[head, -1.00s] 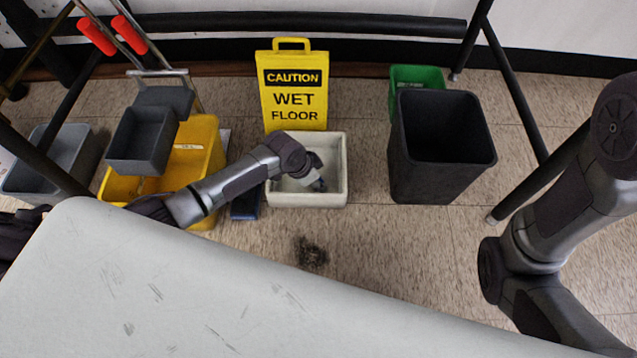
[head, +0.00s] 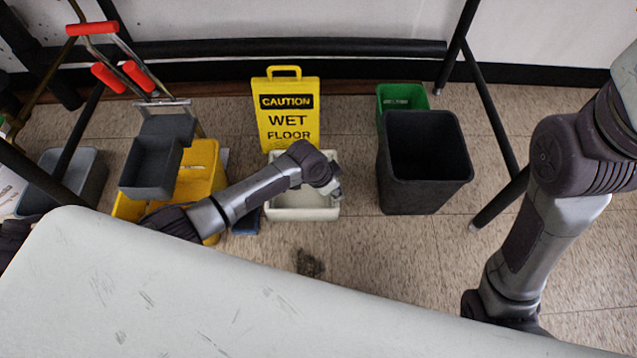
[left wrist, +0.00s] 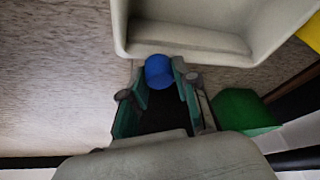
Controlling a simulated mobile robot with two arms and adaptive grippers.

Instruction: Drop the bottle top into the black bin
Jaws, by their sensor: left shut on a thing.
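The blue bottle top (left wrist: 158,72) shows in the left wrist view between the fingertips of my left gripper (left wrist: 160,80), which is shut on it. In the head view my left arm reaches over the pale open bin, and the left gripper (head: 335,190) is small and mostly hidden by the wrist, at that bin's right edge. The bottle top cannot be made out there. The black bin (head: 424,190) stands upright on the floor to the right of the gripper, with a clear gap between them. My right gripper is out of view; only its arm shows at the right.
The pale bin (head: 300,214) stands before a yellow wet-floor sign (head: 289,112). A green bin (head: 388,98) is behind the black bin. A yellow mop bucket (head: 200,170) is at left. The pale table (head: 150,290) fills the front. Dark table legs (head: 490,110) stand at right.

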